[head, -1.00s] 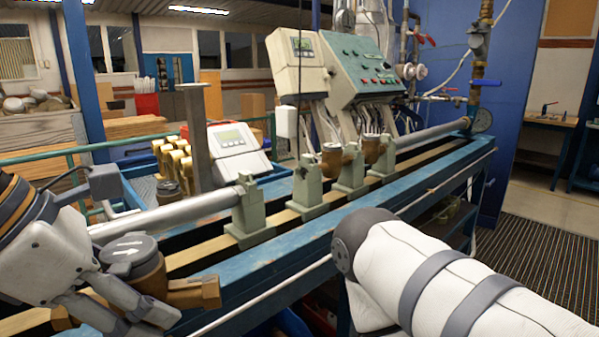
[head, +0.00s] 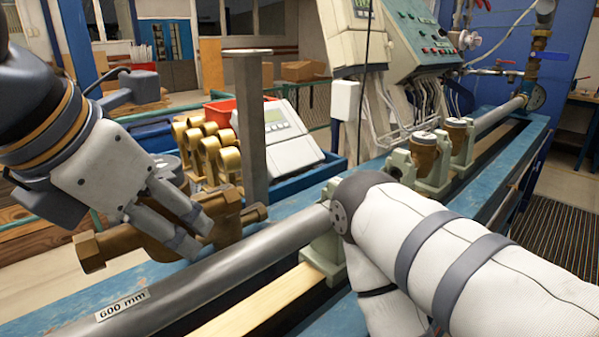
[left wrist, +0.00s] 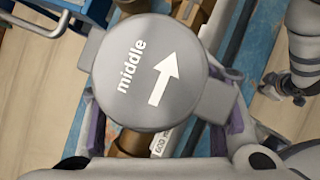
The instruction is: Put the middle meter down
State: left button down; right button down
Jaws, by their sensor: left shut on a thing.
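My left gripper (head: 200,235) is shut on the middle meter (head: 150,235), a brown brass body with threaded ends. In the head view it is at the left, overlapping the far side of the grey pipe marked "600 mm" (head: 220,272); I cannot tell whether it touches anything. In the left wrist view the meter's grey round lid (left wrist: 150,72) reads "middle" with a white arrow. The fingers grip it on both sides, and the lid hides most of its body. Two other meters (head: 425,155) (head: 458,138) sit in the bench clamps. My right gripper is not in view.
A blue tray (head: 315,175) behind the pipe holds several brass fittings (head: 222,155) and a white display unit (head: 285,135). A grey post (head: 252,120) rises close to the meter. My right arm crosses the bench front at lower right.

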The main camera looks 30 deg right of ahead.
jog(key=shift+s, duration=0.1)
pick_arm(q)
jog(key=w+a+f, duration=0.2)
jog(key=a+f, duration=0.1)
jog(key=w+a+f, duration=0.6)
jog(key=a, duration=0.1)
jog(key=shift+w+b, duration=0.15)
jog(key=shift+b, duration=0.15)
jog(key=f, duration=0.3)
jog(key=shift+w+a, duration=0.15)
jog(key=shift+a, duration=0.15)
jog(key=shift+f, duration=0.35)
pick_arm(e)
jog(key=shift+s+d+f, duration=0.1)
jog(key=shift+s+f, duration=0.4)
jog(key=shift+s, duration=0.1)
pick_arm(q)
jog(key=shift+f, duration=0.1)
jog(key=c, duration=0.7)
grip_release()
jog(key=shift+f, duration=0.1)
